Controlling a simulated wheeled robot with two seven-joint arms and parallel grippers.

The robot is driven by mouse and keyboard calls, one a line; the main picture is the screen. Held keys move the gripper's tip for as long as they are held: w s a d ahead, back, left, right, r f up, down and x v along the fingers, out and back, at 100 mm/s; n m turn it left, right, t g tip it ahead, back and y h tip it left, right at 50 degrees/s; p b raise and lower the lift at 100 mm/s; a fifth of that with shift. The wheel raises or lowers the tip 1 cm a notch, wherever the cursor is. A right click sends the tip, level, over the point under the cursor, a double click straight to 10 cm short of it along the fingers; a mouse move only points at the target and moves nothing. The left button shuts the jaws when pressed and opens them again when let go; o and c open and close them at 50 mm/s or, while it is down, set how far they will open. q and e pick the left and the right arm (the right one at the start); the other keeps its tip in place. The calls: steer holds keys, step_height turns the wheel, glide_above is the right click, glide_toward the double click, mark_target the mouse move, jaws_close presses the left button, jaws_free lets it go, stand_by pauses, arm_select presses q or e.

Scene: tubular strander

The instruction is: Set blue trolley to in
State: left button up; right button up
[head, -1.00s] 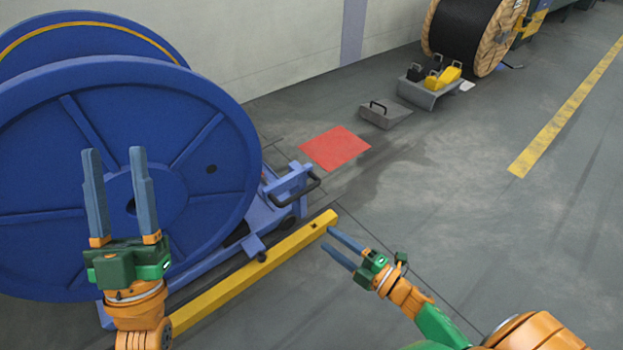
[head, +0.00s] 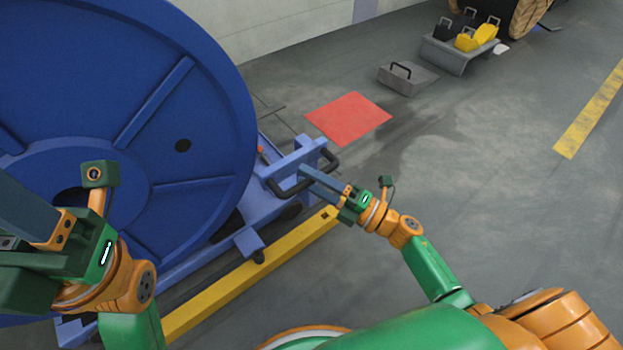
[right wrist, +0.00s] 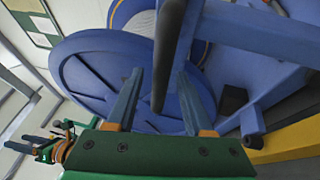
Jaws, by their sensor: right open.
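The blue trolley (head: 222,235) is a low blue frame beside the big blue reel (head: 150,110). Its black handle (head: 328,166) is at the near right end. My right gripper (head: 304,178) is at this handle with its fingers open. In the right wrist view, the dark handle bar (right wrist: 168,55) passes between the two spread fingers (right wrist: 158,85), which are not closed on it. My left gripper (head: 25,215) is at the left edge in front of the reel, partly cut off. It also shows small in the right wrist view (right wrist: 38,143), with its fingers apart.
A yellow bar (head: 250,285) lies on the floor along the trolley's near side. A red floor patch (head: 348,118) lies beyond the handle. A grey block with a handle (head: 408,80) and a grey stand with black and yellow weights (head: 450,58) are farther back. The right floor is open.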

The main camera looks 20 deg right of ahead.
jaws_close()
steer(key=shift+d, duration=0.1)
stand_by(1.2)
